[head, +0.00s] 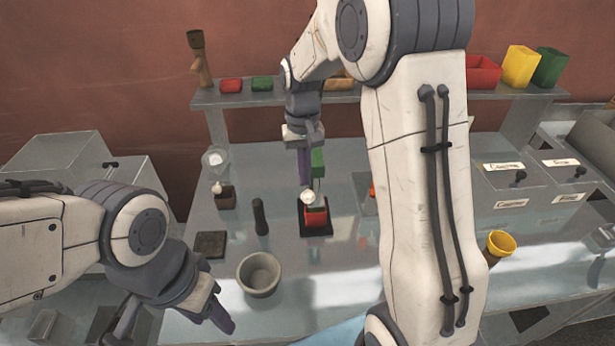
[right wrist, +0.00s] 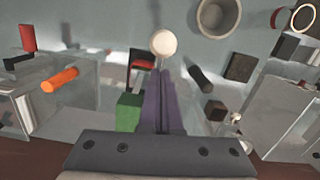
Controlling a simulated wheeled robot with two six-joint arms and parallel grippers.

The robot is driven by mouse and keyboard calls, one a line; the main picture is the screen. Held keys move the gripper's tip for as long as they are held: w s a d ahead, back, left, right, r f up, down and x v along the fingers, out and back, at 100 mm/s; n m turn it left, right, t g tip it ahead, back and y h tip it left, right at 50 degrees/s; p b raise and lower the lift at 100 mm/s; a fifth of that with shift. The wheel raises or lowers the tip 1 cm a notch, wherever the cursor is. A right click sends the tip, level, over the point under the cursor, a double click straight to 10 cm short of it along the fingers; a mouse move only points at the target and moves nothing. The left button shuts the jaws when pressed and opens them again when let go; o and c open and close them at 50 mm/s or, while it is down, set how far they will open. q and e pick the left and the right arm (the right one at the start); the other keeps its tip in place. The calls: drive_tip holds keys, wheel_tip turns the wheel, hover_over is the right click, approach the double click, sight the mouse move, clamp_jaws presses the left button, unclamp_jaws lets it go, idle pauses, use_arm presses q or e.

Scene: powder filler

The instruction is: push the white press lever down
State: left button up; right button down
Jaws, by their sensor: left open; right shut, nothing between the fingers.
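The press stands mid-table on a black base (head: 318,231), with a green upper part (head: 318,163) and a red piece (head: 316,218) low down. Its white lever knob (head: 306,196) shows at the front left of the press. In the right wrist view the round white knob (right wrist: 163,43) lies just beyond my fingertips. My right gripper (head: 304,184) is shut and empty, its purple fingers pointing down just above the knob; contact cannot be told. The fingers (right wrist: 158,74) hide part of the press. My left gripper (head: 170,332) is open and empty at the lower left.
A grey bowl (head: 260,274), a dark pestle (head: 260,217) and a dark square block (head: 210,245) sit left of the press. A yellow cup (head: 500,244) and drawers (head: 511,175) stand to the right. A shelf (head: 262,98) runs behind. My right arm hides part of the table.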

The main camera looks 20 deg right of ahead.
drive_tip(key=shift+w, duration=0.3)
drive_tip(key=shift+r, duration=0.2)
wheel_tip(320, 180, up, 10)
drive_tip(key=w+b, duration=0.1)
drive_tip(key=b, duration=0.1)
drive_tip(key=shift+d, duration=0.15)
drive_tip(key=s+a+f+n+b, duration=0.2)
drive_tip(key=s+a+f+n, duration=0.3)
drive_tip(key=s+a, duration=0.7)
drive_tip(key=s+a+f+n+b, duration=0.1)
drive_tip(key=s+f+n, duration=0.1)
drive_tip(key=s+f, duration=0.2)
drive_tip(key=s+a+f+n+t, duration=0.1)
drive_tip(key=s+f, duration=0.3)
drive_tip(key=s, duration=0.7)
drive_tip(key=shift+a+n+y+b, duration=0.35)
drive_tip(key=shift+n+y, duration=0.05)
drive_tip(key=shift+n, duration=0.3)
